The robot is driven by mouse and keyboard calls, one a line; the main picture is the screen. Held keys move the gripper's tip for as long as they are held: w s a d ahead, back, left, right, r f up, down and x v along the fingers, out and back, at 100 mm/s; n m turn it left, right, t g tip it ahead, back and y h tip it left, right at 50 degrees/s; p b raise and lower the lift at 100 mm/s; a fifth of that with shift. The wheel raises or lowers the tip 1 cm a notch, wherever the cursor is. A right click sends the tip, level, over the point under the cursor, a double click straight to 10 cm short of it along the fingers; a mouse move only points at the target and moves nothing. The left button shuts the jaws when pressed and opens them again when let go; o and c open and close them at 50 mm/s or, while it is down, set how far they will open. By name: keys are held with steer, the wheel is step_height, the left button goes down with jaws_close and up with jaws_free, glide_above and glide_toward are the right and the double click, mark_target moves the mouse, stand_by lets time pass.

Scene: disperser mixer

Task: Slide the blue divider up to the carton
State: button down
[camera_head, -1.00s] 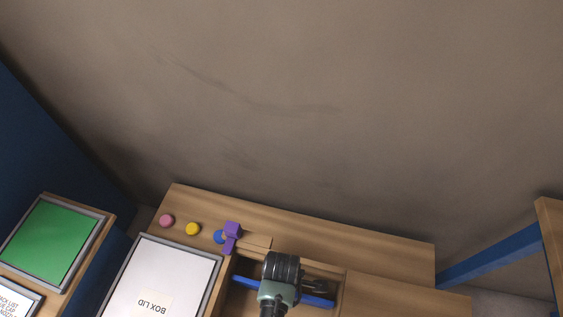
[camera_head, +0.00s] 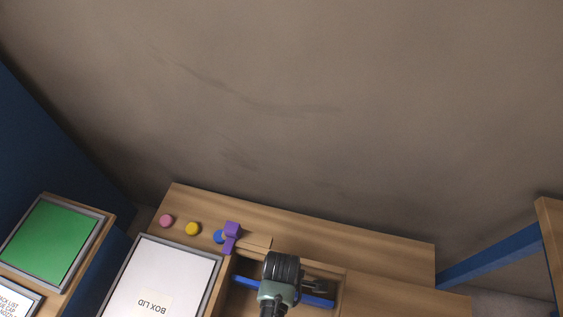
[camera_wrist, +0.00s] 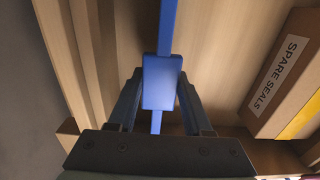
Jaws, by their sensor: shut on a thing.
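The blue divider (camera_head: 318,301) spans the wooden box in the head view, partly hidden behind my arm. In the wrist view the divider (camera_wrist: 168,30) runs up the middle, with a wider blue block (camera_wrist: 161,82) on it. My gripper (camera_wrist: 160,100) is shut on this block, one finger on each side. A brown carton labelled SPARE SEALS (camera_wrist: 280,75) stands to the right in the wrist view, apart from the divider across bare wooden floor. In the head view my arm hides the jaws.
A purple piece (camera_head: 231,237) stands at the box's left corner beside a blue cap (camera_head: 219,237). Yellow (camera_head: 193,228) and pink (camera_head: 167,221) caps lie further left. The BOX LID panel (camera_head: 165,280) lies left of the box.

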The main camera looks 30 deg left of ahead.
stand_by(0.4)
steer(key=s+d+p, duration=0.1)
steer(key=s+p, duration=0.1)
steer(key=s, duration=0.2)
steer(key=s+d+p, duration=0.1)
steer(key=s+p, duration=0.1)
steer(key=s, duration=0.1)
steer(key=s+d+p, duration=0.1)
steer(key=s+p, duration=0.2)
steer(key=s, duration=0.1)
steer(key=shift+s+d+r, duration=0.15)
steer(key=shift+s+d, duration=0.05)
steer(key=shift+s, duration=0.3)
steer(key=shift+c, duration=1.6)
jaws_free()
steer(key=shift+w, duration=0.1)
step_height(320, 180, up, 13)
steer(key=p, duration=0.2)
